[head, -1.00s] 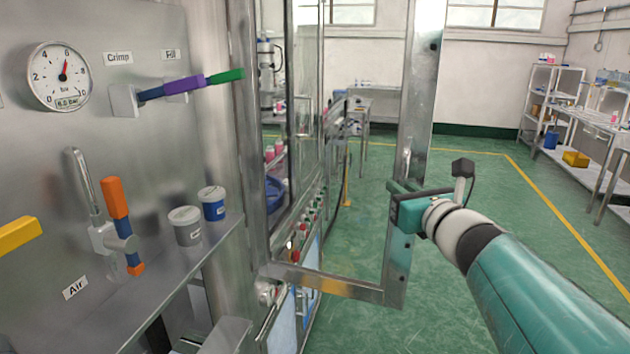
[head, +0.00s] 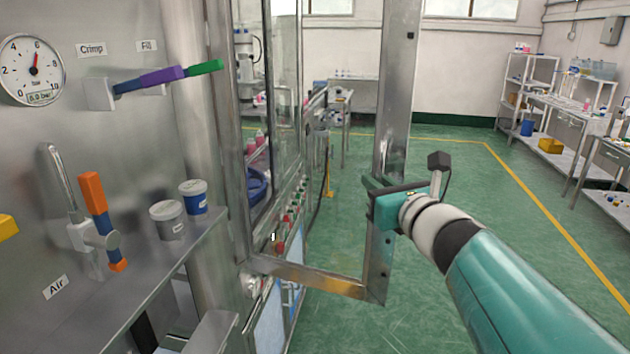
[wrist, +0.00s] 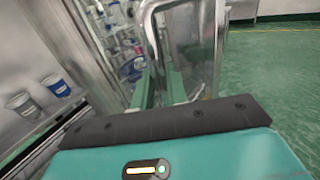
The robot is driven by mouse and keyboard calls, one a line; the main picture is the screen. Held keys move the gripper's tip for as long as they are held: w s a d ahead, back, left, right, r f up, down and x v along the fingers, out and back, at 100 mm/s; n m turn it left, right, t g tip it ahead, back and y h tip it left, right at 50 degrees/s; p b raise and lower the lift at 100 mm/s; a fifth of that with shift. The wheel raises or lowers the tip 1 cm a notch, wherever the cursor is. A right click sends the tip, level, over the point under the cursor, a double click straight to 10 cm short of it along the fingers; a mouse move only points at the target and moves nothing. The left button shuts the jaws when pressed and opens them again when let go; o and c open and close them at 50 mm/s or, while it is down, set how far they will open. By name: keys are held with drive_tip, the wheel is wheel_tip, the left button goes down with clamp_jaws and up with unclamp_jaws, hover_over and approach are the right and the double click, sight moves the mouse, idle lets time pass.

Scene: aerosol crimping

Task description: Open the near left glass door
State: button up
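The near left glass door (head: 310,279) has a metal frame and stands swung out from the machine, its free upright (head: 395,110) towards the middle of the head view. The exact contact is partly hidden by the gripper body.
A steel panel with a gauge (head: 33,70), coloured levers (head: 160,77) and a ledge with a grey tub (head: 167,219) and a blue tub (head: 194,196) stands at the left. Green floor is free at the right. Shelves (head: 530,80) and benches line the right wall.

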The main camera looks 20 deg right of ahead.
drive_tip(key=shift+o, duration=1.3)
drive_tip(key=shift+a, duration=0.15)
drive_tip(key=shift+s, duration=0.15)
drive_tip(key=s, duration=1.3)
drive_tip(key=shift+s+a, duration=0.15)
drive_tip(key=shift+s, duration=0.15)
